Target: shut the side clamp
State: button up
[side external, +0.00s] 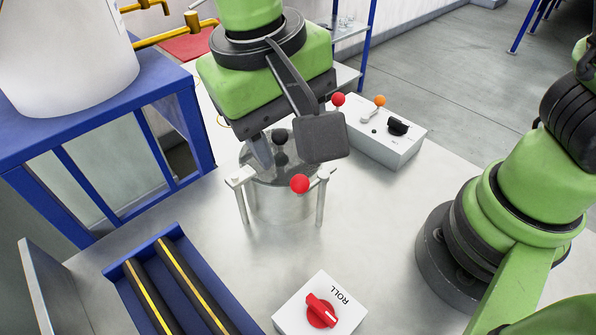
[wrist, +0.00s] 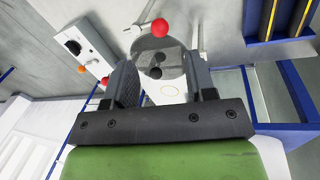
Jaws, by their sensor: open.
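A metal cylinder (side external: 283,208) stands on the table with a round plate on top and two thin posts beside it. A red ball knob (side external: 300,184) sits at its near side, apparently the side clamp's handle; it also shows in the wrist view (wrist: 160,28) near a light bar. The red ball lies beyond the fingertips there. Part of the clamp is hidden in the side view.
A white control box (side external: 398,146) with red and orange balls and a black knob stands behind right. A box marked ROLL (side external: 342,298) with a red dial is in front. A blue tray (side external: 115,267) with dark yellow-striped bars lies front left.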

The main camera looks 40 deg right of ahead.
aim_at(300, 179)
jog(key=f, duration=0.2)
jog(key=d+f, duration=0.1)
jog(key=f, duration=0.4)
jog(key=shift+s+d+f, duration=0.15)
jog(key=shift+d+f, duration=0.15)
jog(key=shift+f, duration=0.05)
jog(key=shift+c, duration=0.5)
jog(key=c, duration=0.8)
jog(key=shift+s+d+n+t+y, duration=0.4)
jog(key=shift+s+d+n, duration=0.4)
jog(key=shift+n, duration=2.2)
jog(key=shift+s+d+n+t+y, duration=0.2)
jog(key=shift+s+d+n+t, duration=0.45)
jog(key=shift+n, duration=2.35)
jog(key=shift+s+d+n+t+y, duration=0.3)
jog(key=shift+s+d+n, duration=0.6)
jog(key=shift+n, duration=2.1)
